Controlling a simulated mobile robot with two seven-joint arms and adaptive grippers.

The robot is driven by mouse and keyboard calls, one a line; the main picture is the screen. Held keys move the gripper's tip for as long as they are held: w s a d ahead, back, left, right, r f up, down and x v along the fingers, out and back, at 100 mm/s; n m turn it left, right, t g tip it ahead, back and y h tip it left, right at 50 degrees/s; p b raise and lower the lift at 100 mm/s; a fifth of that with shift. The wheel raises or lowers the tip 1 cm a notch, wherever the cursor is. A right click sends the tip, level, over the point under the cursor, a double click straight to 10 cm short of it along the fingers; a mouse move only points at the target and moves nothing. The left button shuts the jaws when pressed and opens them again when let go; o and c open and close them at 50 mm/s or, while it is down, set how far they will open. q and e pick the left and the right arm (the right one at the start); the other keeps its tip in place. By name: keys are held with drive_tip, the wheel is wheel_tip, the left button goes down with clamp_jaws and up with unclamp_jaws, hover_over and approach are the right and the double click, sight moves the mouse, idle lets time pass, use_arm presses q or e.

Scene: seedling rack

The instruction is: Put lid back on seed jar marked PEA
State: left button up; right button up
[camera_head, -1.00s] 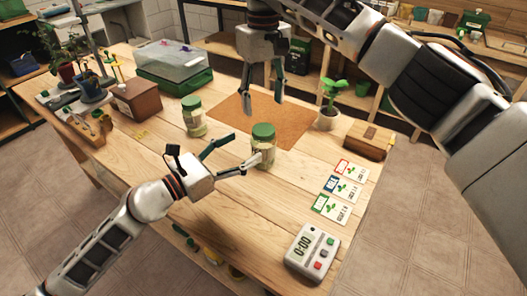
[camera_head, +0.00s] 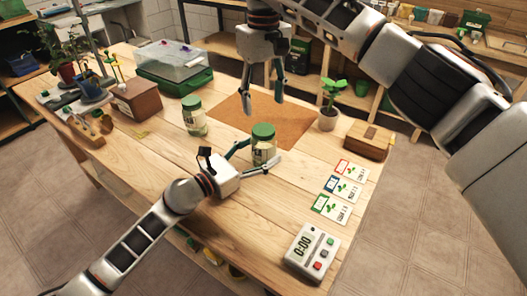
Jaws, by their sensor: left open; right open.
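A glass seed jar (camera_head: 263,151) with a green lid (camera_head: 263,131) stands upright on the wooden table in front of the brown mat. A second jar (camera_head: 194,122) with a green lid (camera_head: 191,103) stands farther left. Neither jar's marking is readable at this size. My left gripper (camera_head: 262,153) is open, with one finger beyond the nearer jar's left side and the other in front of it. I cannot tell whether the fingers touch the glass. My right gripper (camera_head: 263,97) is open and empty above the brown mat, beyond the nearer jar.
A brown mat (camera_head: 285,129) lies behind the nearer jar. A potted seedling (camera_head: 328,121) and a wooden box (camera_head: 368,141) stand at the right. Seed cards (camera_head: 341,189) and a timer (camera_head: 312,252) lie at the right front. A clear-lidded green tray (camera_head: 174,70) stands at the back left.

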use_arm(q)
drive_tip(key=shift+w+d, duration=0.2)
drive_tip(key=shift+d, duration=0.05)
drive_tip(key=shift+c, duration=0.4)
clamp_jaws()
use_arm(e)
drive_tip(key=n, duration=0.5)
drive_tip(key=shift+n, duration=0.4)
drive_tip(key=n, duration=1.6)
drive_tip(key=shift+n, duration=0.3)
